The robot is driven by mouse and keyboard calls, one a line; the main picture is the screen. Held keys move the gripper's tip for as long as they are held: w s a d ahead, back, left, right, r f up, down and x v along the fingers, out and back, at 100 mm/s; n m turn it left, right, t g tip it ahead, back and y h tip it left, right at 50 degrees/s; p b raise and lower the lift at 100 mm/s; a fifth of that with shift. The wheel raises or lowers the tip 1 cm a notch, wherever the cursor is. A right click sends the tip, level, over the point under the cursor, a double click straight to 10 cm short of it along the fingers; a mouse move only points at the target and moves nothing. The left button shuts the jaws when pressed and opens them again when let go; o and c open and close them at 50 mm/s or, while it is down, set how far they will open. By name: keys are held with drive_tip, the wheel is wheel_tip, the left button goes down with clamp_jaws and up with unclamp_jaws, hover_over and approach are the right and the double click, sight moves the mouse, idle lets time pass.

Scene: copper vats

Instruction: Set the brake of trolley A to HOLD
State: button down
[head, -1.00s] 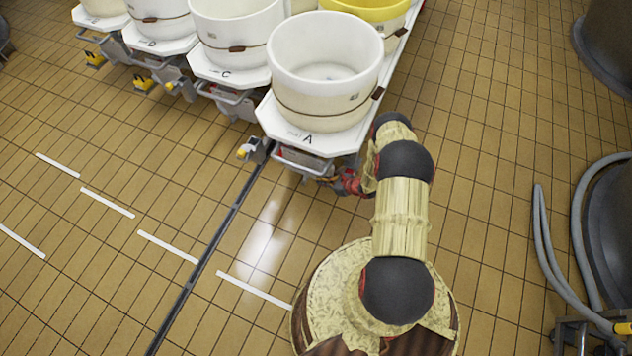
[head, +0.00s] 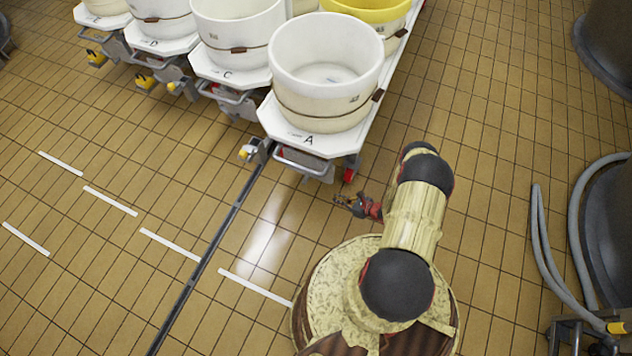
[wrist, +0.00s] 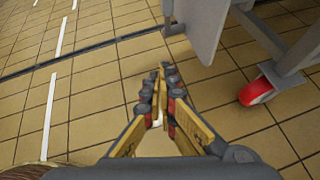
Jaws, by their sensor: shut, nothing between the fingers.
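Trolley A (head: 284,128) is a white-topped trolley marked "A" with a large white tub on it. A grey frame (head: 303,164) hangs under its near edge. A yellow-tipped part (head: 247,152) sticks out at its near left corner; I cannot tell whether it is the brake or what its setting is. My gripper (head: 338,199) is low over the floor, just in front of the trolley's near right corner, shut and empty. In the wrist view my gripper (wrist: 161,72) points past a grey panel (wrist: 203,28) of the trolley, apart from it.
A red wheel (wrist: 257,91) of the trolley stands to the right of my gripper. Trolley C (head: 228,72) and others stand in a row to the left. A dark floor channel (head: 215,242) runs by trolley A. Grey hoses (head: 545,245) lie at right.

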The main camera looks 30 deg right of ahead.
drive_tip(key=f, duration=0.1)
drive_tip(key=n+t+y+b, duration=0.1)
drive_tip(key=t+b, duration=0.1)
drive_tip(key=b, duration=0.1)
approach(307, 177)
drive_tip(key=shift+w+a+f, duration=0.9)
drive_tip(key=shift+w+f, duration=1.1)
drive_tip(key=shift+w, duration=0.35)
drive_tip(key=shift+w+a+r+b, duration=0.65)
drive_tip(key=shift+w+a+b, duration=0.1)
drive_tip(key=shift+w, duration=0.15)
